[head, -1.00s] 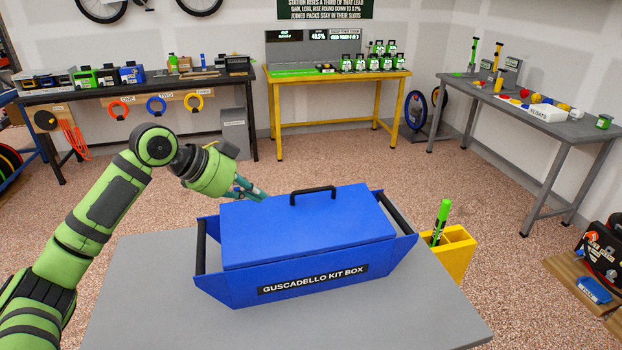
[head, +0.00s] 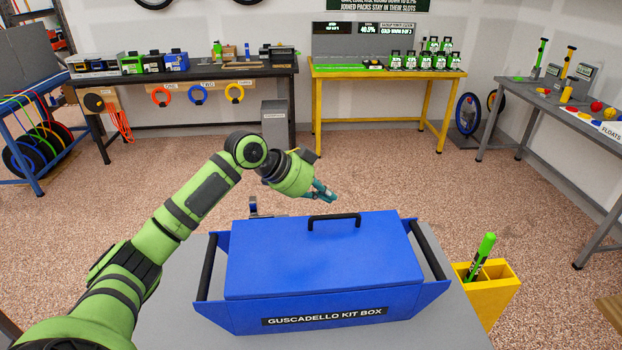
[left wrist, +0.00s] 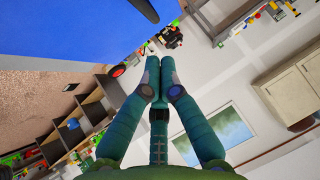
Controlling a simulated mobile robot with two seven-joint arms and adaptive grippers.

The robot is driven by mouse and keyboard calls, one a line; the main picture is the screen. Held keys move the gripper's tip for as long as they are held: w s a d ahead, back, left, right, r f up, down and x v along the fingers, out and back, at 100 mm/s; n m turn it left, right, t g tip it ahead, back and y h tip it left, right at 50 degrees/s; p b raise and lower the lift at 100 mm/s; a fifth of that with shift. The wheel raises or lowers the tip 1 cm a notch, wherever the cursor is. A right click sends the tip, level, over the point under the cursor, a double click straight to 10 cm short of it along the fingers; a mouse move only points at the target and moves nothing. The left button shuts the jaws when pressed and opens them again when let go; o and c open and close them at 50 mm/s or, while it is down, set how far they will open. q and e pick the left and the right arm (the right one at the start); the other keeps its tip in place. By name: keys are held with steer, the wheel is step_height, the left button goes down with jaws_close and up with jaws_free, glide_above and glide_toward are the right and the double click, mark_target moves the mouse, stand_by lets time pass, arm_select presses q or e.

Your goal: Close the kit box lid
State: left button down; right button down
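The blue kit box (head: 325,318) stands on the grey table in front of me, its name label facing me. Its blue lid (head: 325,262) lies flat across the top, with no gap visible along the front edge. A black handle (head: 335,221) stands on the lid near its back edge. My left gripper (head: 328,194) is beyond the lid's back edge in the picture, close behind the handle, and holds nothing. In the left wrist view the fingertips (left wrist: 159,66) are together, apart from the blue surface (left wrist: 70,30) at upper left. My right gripper is not in view.
A yellow holder (head: 487,296) with a green marker (head: 481,258) is right of the box. The grey tabletop (head: 185,300) is bare at left. Workbenches line the walls beyond open floor.

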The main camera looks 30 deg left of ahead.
mark_target(330, 231)
arm_select(q)
steer(key=f, duration=0.1)
steer(key=w+f, duration=0.1)
steer(key=w+f+p, duration=0.1)
steer(key=f, duration=0.1)
steer(key=shift+d, duration=0.3)
steer(key=shift+w+a+f, duration=0.1)
steer(key=shift+a+f, duration=0.15)
steer(key=shift+f, duration=0.4)
steer(key=shift+f, duration=0.1)
